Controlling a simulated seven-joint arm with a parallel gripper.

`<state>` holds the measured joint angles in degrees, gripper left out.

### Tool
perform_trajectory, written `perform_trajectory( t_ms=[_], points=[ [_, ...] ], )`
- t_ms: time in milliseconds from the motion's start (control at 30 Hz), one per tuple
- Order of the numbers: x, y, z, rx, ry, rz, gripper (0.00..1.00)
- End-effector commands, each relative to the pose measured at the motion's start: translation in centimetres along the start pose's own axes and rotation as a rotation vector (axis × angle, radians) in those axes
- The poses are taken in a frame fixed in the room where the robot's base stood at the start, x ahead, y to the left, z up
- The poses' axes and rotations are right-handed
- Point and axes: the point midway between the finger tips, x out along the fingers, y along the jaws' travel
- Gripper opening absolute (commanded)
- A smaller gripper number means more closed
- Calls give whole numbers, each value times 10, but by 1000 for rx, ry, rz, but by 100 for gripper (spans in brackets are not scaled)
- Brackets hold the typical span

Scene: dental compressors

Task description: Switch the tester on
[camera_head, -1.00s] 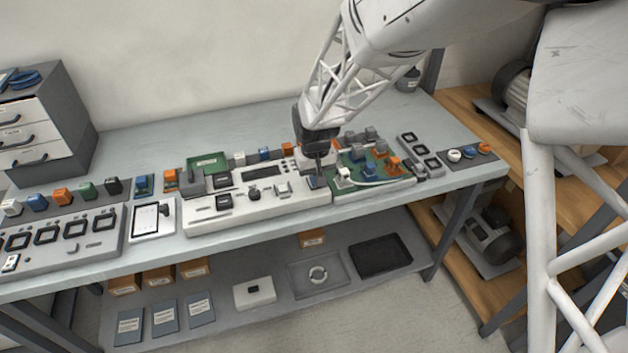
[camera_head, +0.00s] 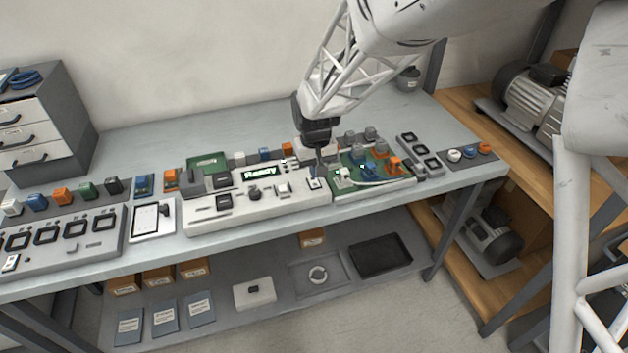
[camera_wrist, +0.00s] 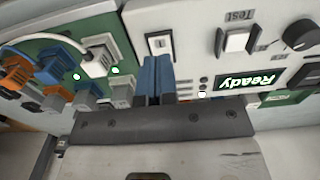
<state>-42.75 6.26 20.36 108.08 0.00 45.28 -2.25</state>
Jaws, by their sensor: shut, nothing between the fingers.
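The tester (camera_head: 255,200) is a long white box on the bench, with its display (camera_head: 259,171) lit green and reading "Ready". In the wrist view the display (camera_wrist: 246,82) also reads "Ready", upside down. A small white rocker switch (camera_head: 314,184) sits at the tester's right end; it also shows in the wrist view (camera_wrist: 159,43). My gripper (camera_wrist: 158,62) is shut and empty, its blue fingertips just beside the switch. Whether they touch it I cannot tell. A square "Test" button (camera_wrist: 236,40) and a black knob (camera_wrist: 299,35) are on the same panel.
A green circuit board (camera_head: 372,178) with orange, grey and blue connectors and small lit lights stands right of the tester. A tablet (camera_head: 152,219) and a grey panel with dark sockets (camera_head: 62,238) lie to the left. The bench behind is mostly clear.

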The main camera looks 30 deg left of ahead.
Motion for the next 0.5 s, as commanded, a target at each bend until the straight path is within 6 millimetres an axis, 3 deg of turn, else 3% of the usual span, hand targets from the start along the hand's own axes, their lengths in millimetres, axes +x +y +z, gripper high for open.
perform_trajectory(
  t_ms=[500],
  points=[
    [-29, 0, 0, 0, 0, 0, 0]
  ],
)
